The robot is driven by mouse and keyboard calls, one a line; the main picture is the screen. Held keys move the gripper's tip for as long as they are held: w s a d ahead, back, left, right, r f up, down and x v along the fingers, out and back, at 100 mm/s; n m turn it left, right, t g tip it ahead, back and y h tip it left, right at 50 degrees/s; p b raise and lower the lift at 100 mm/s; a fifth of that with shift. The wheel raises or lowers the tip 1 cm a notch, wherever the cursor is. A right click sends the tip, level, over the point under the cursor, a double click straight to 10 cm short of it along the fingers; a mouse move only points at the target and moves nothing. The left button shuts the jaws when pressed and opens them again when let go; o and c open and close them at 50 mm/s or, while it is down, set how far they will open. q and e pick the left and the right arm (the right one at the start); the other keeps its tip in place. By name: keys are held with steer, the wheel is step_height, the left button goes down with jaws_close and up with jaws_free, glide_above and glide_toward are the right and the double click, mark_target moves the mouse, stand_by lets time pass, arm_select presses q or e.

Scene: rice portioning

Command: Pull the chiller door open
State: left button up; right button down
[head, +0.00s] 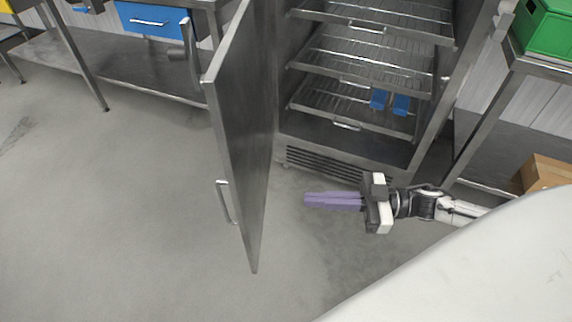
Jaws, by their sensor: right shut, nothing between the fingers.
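The chiller door (243,140) stands wide open, swung out to the left of the chiller (345,150). Its bar handle (226,201) is on the door's left face, near the free edge. My right gripper (308,200) has long purple fingers that are shut with nothing between them. It is in front of the chiller's opening, to the right of the door and apart from it, with the fingers pointing left. My left gripper is not in view.
Inside the chiller are wire shelves (360,62) with handles, and blue items (400,104) on the lowest one. A steel table with a blue drawer (152,20) is at the back left. A green crate (545,35) and a cardboard box (548,174) are at right. The left floor is clear.

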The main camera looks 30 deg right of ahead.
mark_target(241, 196)
steer(key=x, duration=1.3)
steer(key=shift+w+a, duration=0.1)
steer(key=shift+w, duration=0.05)
steer(key=shift+a, duration=0.1)
